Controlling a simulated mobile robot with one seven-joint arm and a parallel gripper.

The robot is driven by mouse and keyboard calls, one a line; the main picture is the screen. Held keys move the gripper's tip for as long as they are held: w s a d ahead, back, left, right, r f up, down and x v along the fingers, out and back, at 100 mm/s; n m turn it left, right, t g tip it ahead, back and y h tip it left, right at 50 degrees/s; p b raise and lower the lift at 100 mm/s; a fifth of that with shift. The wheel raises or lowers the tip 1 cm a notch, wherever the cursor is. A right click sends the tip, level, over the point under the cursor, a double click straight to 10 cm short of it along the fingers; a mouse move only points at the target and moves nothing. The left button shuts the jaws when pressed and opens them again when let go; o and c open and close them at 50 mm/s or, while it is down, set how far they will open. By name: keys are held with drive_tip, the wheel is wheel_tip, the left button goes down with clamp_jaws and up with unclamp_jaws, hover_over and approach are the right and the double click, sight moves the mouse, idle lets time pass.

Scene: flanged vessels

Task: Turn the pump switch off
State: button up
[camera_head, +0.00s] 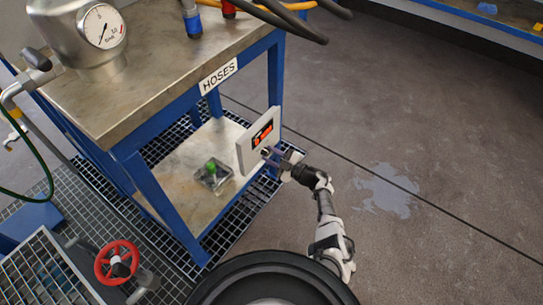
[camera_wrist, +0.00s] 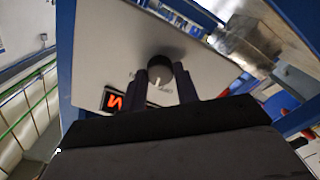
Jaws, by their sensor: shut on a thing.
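The pump switch is a round dark knob (camera_wrist: 159,68) with a white pointer mark, on a light grey panel (camera_wrist: 105,50) in the wrist view. Small lettering sits on both sides of the knob, too blurred to read. A black display (camera_wrist: 116,101) with a lit orange-red character is beside it. In the head view the panel (camera_head: 244,156) stands at the right side of the workbench, and its display (camera_head: 262,134) glows orange. My gripper (camera_wrist: 163,78) has one finger on each side of the knob and is shut on it. In the head view my gripper (camera_head: 270,155) hides most of the knob.
The workbench (camera_head: 155,75) carries a metal vessel with a gauge (camera_head: 102,27) and a "HOSES" label (camera_head: 219,75). A small box with a green button (camera_head: 212,174) sits on the lower shelf. A red handwheel (camera_head: 117,262) is at lower left. Open floor with a puddle (camera_head: 388,190) lies right.

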drive_tip(key=n+b, duration=0.1)
drive_tip(key=n, duration=0.4)
drive_tip(key=shift+n, duration=0.4)
idle(0.4)
drive_tip(key=o, duration=1)
drive_tip(key=shift+c, duration=0.2)
drive_tip(key=shift+s+d, duration=0.1)
drive_tip(key=shift+d, duration=0.05)
